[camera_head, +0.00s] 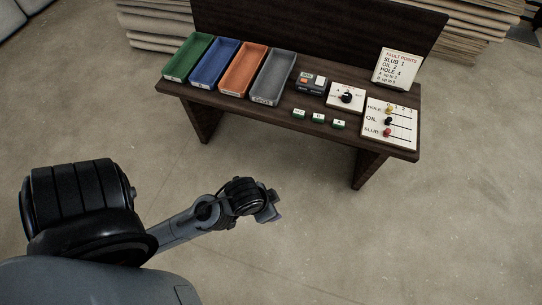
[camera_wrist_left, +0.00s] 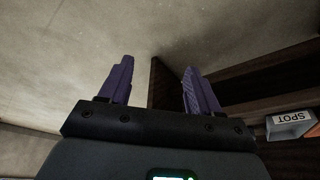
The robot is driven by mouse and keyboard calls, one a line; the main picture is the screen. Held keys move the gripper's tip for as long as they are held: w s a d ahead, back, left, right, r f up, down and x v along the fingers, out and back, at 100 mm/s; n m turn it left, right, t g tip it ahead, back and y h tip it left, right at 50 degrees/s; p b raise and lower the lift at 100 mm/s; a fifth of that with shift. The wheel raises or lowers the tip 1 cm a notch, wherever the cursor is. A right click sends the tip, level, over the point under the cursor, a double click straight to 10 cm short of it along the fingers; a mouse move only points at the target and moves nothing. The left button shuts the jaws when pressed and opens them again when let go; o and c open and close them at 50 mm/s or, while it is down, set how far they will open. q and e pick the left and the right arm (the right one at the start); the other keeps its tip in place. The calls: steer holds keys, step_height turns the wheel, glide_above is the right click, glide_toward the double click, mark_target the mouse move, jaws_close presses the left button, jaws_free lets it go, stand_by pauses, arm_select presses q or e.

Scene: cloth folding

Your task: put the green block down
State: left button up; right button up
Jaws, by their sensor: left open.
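Three small green blocks with white labelled faces lie in a row near the bench's front edge: a left one (camera_head: 299,113), a middle one (camera_head: 318,117) and a right one (camera_head: 338,124). My left gripper (camera_head: 270,208) is out over the floor in front of the bench, apart from the blocks. In the left wrist view its two purple fingers (camera_wrist_left: 158,75) stand wide apart with nothing between them. No green block shows in that view. My right gripper is not in view.
The dark wooden bench (camera_head: 285,122) bears green (camera_head: 188,57), blue (camera_head: 214,63), orange (camera_head: 243,69) and grey (camera_head: 272,77) trays. A small device (camera_head: 311,84), a knob panel (camera_head: 346,97), a slider board (camera_head: 390,122) and a fault sign (camera_head: 397,67) stand right of them.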

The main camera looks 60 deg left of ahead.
arm_select(q)
steer(key=shift+s+r, duration=0.25)
steer(key=shift+s, duration=0.3)
